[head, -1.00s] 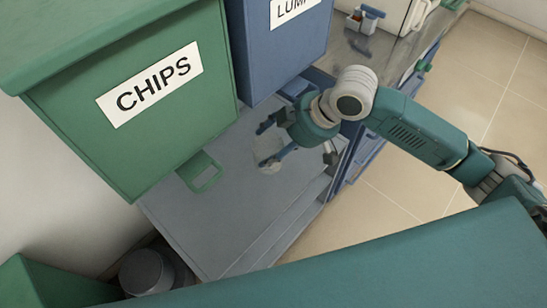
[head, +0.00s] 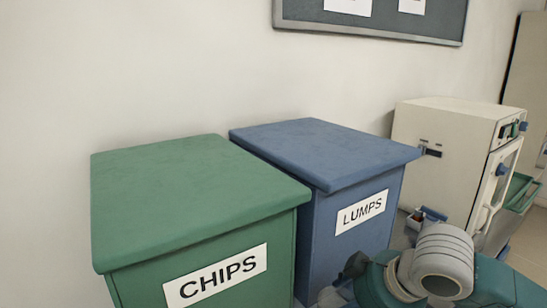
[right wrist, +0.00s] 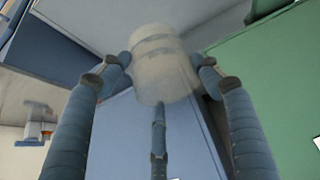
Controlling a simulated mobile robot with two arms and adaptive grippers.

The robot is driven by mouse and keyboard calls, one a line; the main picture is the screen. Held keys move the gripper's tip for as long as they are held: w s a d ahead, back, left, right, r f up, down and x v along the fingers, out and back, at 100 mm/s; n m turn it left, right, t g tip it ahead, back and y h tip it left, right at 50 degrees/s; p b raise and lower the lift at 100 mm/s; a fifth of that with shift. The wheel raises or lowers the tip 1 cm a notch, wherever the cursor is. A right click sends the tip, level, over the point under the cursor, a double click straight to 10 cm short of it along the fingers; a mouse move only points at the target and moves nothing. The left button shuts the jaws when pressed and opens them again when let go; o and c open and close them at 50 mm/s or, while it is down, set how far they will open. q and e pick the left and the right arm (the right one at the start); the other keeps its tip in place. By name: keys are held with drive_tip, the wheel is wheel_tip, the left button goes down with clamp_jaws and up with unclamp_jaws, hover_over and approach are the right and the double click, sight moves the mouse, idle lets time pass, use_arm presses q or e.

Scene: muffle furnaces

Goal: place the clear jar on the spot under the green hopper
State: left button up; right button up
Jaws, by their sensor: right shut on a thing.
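The green hopper (head: 170,205), labelled CHIPS, stands at the left in the head view. The spot under it is below the picture. My right gripper (right wrist: 163,68) is shut on the clear jar (right wrist: 163,80), a pale see-through cylinder, in the right wrist view. Its fingers press on both sides of the jar. In the head view my right arm is at the lower right, in front of the blue hopper, and the jar is not clearly shown there. A green surface (right wrist: 275,90), likely the green hopper, is right of the jar in the wrist view. My left gripper is not in view.
The blue hopper (head: 325,160), labelled LUMPS, stands right of the green one. A pale furnace (head: 450,150) with a handled door stands farther right. A small holder with a blue item (head: 428,215) is in front of it. A noticeboard (head: 375,18) hangs on the wall.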

drive_tip(key=d+r+m+t+h, duration=0.1)
drive_tip(key=d+r+m+h, duration=0.2)
drive_tip(key=r, duration=0.7)
drive_tip(key=d+m, duration=0.2)
drive_tip(key=m, duration=0.1)
drive_tip(key=shift+w+r, duration=0.25)
drive_tip(key=shift+r, duration=0.15)
drive_tip(key=shift+w+d, duration=0.1)
